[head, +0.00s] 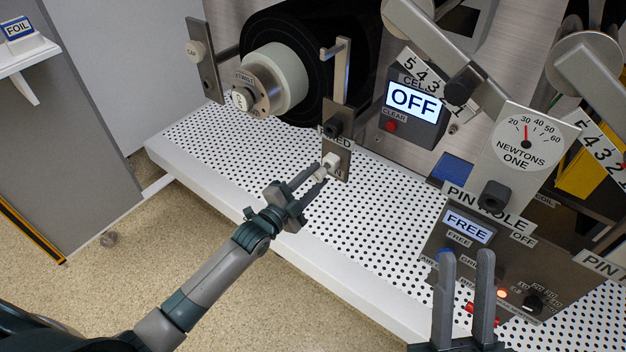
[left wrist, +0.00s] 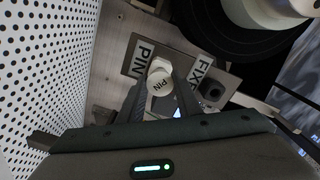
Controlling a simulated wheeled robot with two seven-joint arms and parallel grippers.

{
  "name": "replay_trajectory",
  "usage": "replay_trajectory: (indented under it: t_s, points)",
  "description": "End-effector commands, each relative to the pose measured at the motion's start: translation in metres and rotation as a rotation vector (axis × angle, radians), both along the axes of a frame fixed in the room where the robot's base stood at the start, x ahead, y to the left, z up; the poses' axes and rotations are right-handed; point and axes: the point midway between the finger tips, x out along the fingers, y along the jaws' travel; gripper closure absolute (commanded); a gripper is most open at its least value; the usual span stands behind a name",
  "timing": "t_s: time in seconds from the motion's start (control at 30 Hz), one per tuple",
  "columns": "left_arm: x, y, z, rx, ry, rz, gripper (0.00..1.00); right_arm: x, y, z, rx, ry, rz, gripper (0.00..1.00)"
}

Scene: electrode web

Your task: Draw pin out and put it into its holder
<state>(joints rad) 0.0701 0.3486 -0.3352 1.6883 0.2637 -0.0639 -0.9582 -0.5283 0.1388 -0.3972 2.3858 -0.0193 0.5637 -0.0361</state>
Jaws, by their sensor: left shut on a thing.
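The pin (head: 331,161) has a white knob; in the left wrist view the knob (left wrist: 160,80) reads PIN. My left gripper (head: 315,176) is shut on it, a finger on each side. The knob is in front of a grey plate (head: 338,146) marked FIXED and PIN, with a dark socket above it. The pin's shaft is hidden, so I cannot tell whether it sits in the plate. A plate labelled PIN HOLE (head: 489,209) with a dark socket is further right. My right gripper (head: 466,262) is open and empty at the lower right.
A white perforated shelf (head: 235,165) runs under the machine. A black roll with a white core (head: 285,78) is behind the pin plate. A screen reading OFF (head: 413,100) is to its right. A panel with a FREE screen (head: 467,228) is near my right gripper.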

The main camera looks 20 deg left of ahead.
Motion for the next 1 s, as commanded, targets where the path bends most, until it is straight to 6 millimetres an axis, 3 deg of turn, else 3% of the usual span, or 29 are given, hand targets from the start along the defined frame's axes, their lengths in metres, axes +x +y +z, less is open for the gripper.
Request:
replay_trajectory:
  t_s: [0.8, 0.83, 0.9, 1.0]
  points:
    - [0.016, -0.006, 0.000, -0.001, 0.000, 0.000, 0.96, 0.000, 0.000, -0.002, 0.000, 0.000, 0.000, 0.69]
    - [0.016, -0.006, 0.000, -0.001, 0.000, 0.000, 0.64, 0.000, 0.000, -0.002, 0.000, 0.000, 0.000, 0.69]
    - [0.016, -0.006, 0.000, -0.001, 0.000, 0.000, 0.47, 0.000, 0.000, -0.002, 0.000, 0.000, 0.000, 0.69]
    - [0.016, -0.006, 0.000, -0.001, 0.000, 0.000, 0.47, 0.000, 0.000, -0.002, 0.000, 0.000, 0.000, 0.69]
